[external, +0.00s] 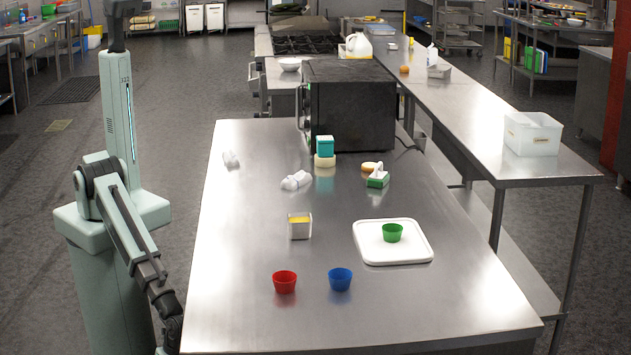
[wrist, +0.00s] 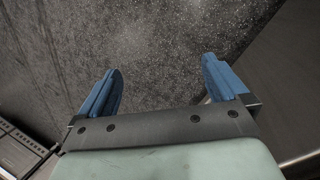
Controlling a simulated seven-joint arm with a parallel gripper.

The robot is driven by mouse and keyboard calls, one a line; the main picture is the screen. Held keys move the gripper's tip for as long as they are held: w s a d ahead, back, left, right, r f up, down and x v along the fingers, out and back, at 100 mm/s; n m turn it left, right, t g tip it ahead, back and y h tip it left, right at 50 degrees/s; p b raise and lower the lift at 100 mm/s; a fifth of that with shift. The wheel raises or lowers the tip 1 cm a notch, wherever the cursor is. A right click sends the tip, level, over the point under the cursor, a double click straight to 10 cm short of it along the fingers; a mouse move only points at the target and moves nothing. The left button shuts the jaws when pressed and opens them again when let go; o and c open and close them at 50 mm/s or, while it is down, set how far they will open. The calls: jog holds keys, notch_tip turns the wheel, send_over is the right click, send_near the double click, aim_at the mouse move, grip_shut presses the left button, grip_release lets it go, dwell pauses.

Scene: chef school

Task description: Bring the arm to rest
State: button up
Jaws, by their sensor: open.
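My gripper (wrist: 160,90) shows in the wrist view with its two blue fingers wide apart and nothing between them. Behind the fingers is grey speckled floor, with a steel surface at the right edge. In the external view my arm hangs down along the left side of the steel table (external: 240,300). Its lower end reaches the bottom of the picture near the table's front left corner, and the fingers cannot be made out there.
The table holds a red cup (external: 285,282), a blue cup (external: 340,279), a green cup (external: 392,232) on a white board (external: 370,252), a small clear container (external: 299,227) and a black oven (external: 350,105). The table's left part is mostly clear.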

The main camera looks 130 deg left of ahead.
jog(key=s+a+f+n+g+y, duration=0.1)
jog(key=s+a+f+g, duration=0.1)
jog(key=s+a, duration=0.4)
jog(key=s+a+f+n+g+y, duration=0.1)
jog(key=s+a, duration=0.5)
jog(key=s, duration=0.9)
jog(key=shift+s+f+g+y, duration=0.4)
jog(key=shift+f+g, duration=0.2)
jog(key=shift+f, duration=0.3)
jog(key=shift+a, duration=0.1)
